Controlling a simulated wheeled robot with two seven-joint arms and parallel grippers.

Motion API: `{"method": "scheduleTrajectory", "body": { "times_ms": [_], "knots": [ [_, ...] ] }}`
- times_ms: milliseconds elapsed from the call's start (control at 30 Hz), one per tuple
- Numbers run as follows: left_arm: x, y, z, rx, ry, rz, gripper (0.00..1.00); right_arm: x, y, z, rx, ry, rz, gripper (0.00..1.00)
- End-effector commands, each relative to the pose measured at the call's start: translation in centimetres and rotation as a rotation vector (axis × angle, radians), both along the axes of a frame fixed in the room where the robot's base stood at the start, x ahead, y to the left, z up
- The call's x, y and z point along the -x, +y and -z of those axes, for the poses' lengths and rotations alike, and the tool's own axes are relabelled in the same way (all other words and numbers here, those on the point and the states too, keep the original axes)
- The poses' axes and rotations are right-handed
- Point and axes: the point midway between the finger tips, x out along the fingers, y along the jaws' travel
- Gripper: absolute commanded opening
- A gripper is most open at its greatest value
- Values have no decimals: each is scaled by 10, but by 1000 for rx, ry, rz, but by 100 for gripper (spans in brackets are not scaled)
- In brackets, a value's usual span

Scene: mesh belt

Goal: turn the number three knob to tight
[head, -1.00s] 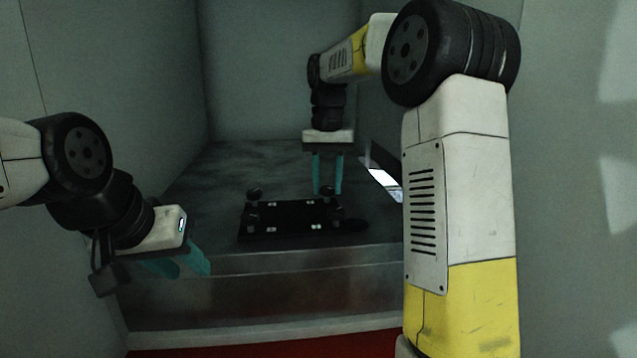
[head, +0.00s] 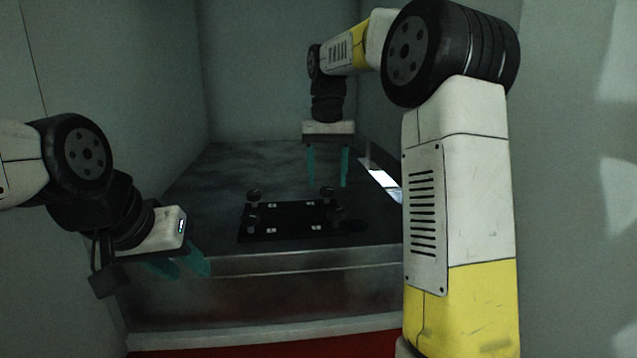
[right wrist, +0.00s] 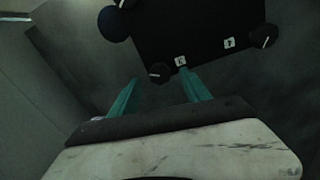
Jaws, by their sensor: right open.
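A flat black panel (head: 290,217) with several dark round knobs lies on the grey surface. Small white labels sit beside the knobs; I cannot read their numbers, so I cannot tell which knob is number three. My right gripper (head: 328,184) is open, pointing down above the back right knob (head: 327,192). In the right wrist view that knob (right wrist: 159,72), with a white line on its top, shows in the gap between the fingertips (right wrist: 160,76), and nothing is gripped. My left gripper (head: 194,273) is open and empty, in front of the surface at the left.
Another knob (right wrist: 263,36) stands further along the panel edge. A dark blue round thing (right wrist: 113,22) lies beside the panel. Grey walls close in the left, back and right. A bright opening (head: 383,183) is at the right edge of the grey surface (head: 200,190).

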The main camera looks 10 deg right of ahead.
Motion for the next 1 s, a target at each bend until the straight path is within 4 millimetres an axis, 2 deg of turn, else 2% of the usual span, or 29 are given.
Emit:
{"method": "scheduleTrajectory", "body": {
  "times_ms": [200, 333, 767, 867, 1000],
  "knots": [
    [0, 0, 0, 0, 0, 0, 36, -1, 1, -38, -1, -3, 0, 56],
    [0, 0, 0, 0, 0, 0, 36, -1, 0, -52, -1, -2, 0, 56],
    [0, 0, 0, 0, 0, 0, 36, 2, -1, -58, -2, -2, -1, 56],
    [0, 0, 0, 0, 0, 0, 36, 10, -4, -60, -12, -22, -9, 56],
    [0, 0, 0, 0, 0, 0, 36, 40, -14, -64, -44, -85, -38, 56]
  ]
}}
